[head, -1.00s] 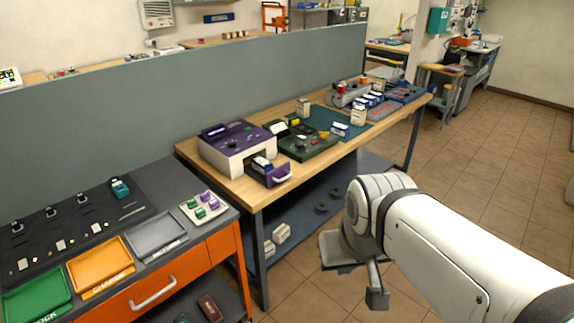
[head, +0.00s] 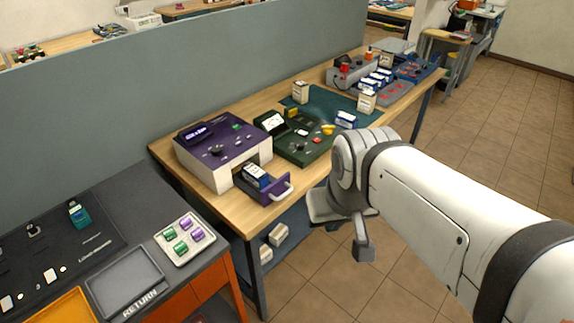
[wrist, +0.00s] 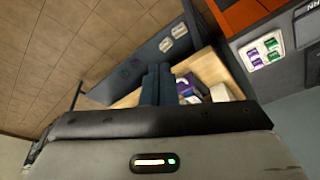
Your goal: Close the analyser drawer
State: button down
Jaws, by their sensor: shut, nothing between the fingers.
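The analyser (head: 222,155) is a purple-topped, cream-sided box near the left end of the wooden bench. Its purple drawer (head: 267,188) stands pulled out at the front, with a pale handle (head: 283,191). A dark blue and white battery (head: 256,175) sits in the drawer. My gripper (head: 362,250) is in front of the bench, to the right of and apart from the drawer handle. It is shut and empty. In the wrist view, my gripper's fingers (wrist: 156,84) partly cover the bench, and part of the purple drawer (wrist: 187,88) shows just beyond them.
A green tester (head: 303,140) stands right of the analyser, with small boxes and a grey charger (head: 350,75) farther along. A dark counter with a return tray (head: 125,281) and a white tray (head: 184,238) is at the left. The tiled floor (head: 480,150) to the right is clear.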

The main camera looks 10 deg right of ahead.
jog(key=shift+s+a, duration=0.1)
jog(key=shift+a, duration=0.05)
jog(key=m+t+y+b, duration=0.8)
jog(key=m+t+y, duration=0.15)
jog(key=m, duration=1.85)
send_near(287, 194)
jog(key=shift+g, duration=0.35)
jog(key=p+x, duration=0.1)
jog(key=x, duration=0.2)
jog(key=p+x, duration=0.1)
jog(key=x, duration=0.3)
jog(key=shift+r+p, duration=0.2)
jog(key=shift+p, duration=0.2)
